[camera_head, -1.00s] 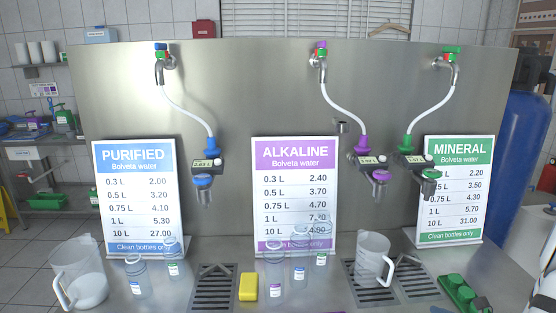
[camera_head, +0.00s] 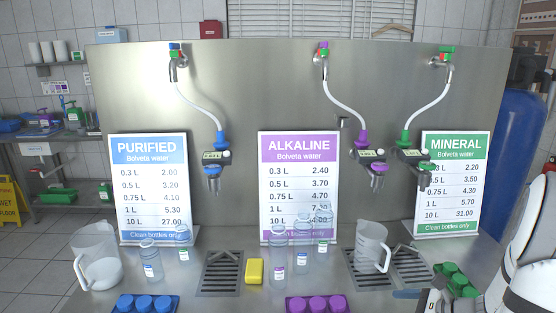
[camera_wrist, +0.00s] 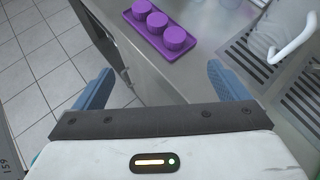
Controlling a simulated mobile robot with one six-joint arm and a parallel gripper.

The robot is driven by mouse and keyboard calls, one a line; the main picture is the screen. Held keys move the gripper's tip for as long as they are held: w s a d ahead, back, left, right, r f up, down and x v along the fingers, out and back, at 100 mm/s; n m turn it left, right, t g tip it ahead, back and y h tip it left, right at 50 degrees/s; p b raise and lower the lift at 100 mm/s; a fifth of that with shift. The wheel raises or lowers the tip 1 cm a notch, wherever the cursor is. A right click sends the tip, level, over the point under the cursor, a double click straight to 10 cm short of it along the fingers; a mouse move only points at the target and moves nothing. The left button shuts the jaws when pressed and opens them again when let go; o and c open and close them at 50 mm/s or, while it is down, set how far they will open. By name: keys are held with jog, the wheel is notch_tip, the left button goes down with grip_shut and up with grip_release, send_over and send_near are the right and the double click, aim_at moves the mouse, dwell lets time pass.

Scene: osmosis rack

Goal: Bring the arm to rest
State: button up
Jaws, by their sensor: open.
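My gripper (camera_wrist: 160,92) is open in the wrist view, its two blue fingers wide apart with nothing between them. It hangs over the front edge of the steel counter (camera_wrist: 150,75), with tiled floor below on the left. In the head view my white arm comes in at the lower right, and a blue finger of the gripper shows at the right front of the counter. The gripper appears apart from the purple cap tray (camera_wrist: 165,48), which lies on the counter ahead of it.
A clear pitcher (camera_head: 371,247) stands on the right drain grate, another pitcher (camera_head: 99,262) at the left. Several clear bottles, a yellow sponge (camera_head: 255,271), a blue cap tray (camera_head: 146,303) and a green cap tray (camera_head: 455,282) are on the counter. Three hose taps hang above.

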jog(key=s+a+r+n+g+h, duration=0.2)
jog(key=s+a+r+n+h, duration=0.2)
jog(key=n, duration=0.8)
jog(key=s+a+r+n+g+h, duration=0.2)
jog(key=s+a+r+n+h, duration=0.3)
jog(key=s+a+r+n, duration=0.3)
jog(key=s+a+n, duration=0.1)
jog(key=s+n, duration=0.2)
jog(key=n, duration=0.1)
jog(key=shift+a+n, duration=0.2)
jog(key=shift+n, duration=0.1)
jog(key=shift+g, duration=0.3)
jog(key=shift+c, duration=0.5)
